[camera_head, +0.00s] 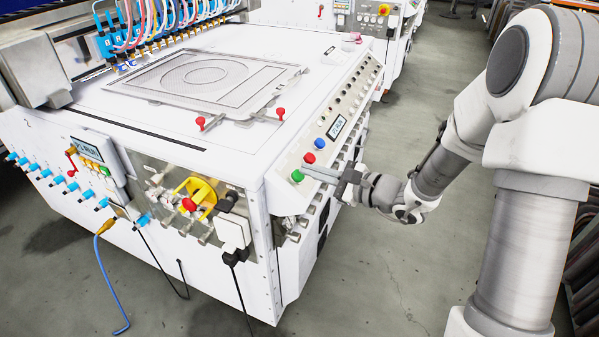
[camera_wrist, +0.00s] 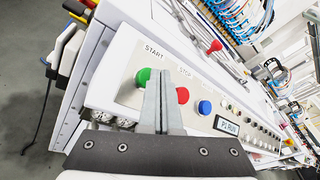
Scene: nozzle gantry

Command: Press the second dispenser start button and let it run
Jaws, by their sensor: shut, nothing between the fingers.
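The green button (camera_head: 297,176), under the label START in the wrist view (camera_wrist: 142,77), sits at the near end of the sloped control panel (camera_head: 320,140). A red button (camera_head: 309,158) under STOP and a blue button (camera_head: 319,143) follow along the panel; they also show in the wrist view as red (camera_wrist: 183,95) and blue (camera_wrist: 205,107).
A second panel (camera_head: 90,153) with a display and coloured buttons is on the machine's left side. A yellow-and-red switch (camera_head: 197,193) is on the near face. Red-knobbed clamps (camera_head: 280,113) stand on the top. Floor (camera_head: 400,270) is clear right of the machine.

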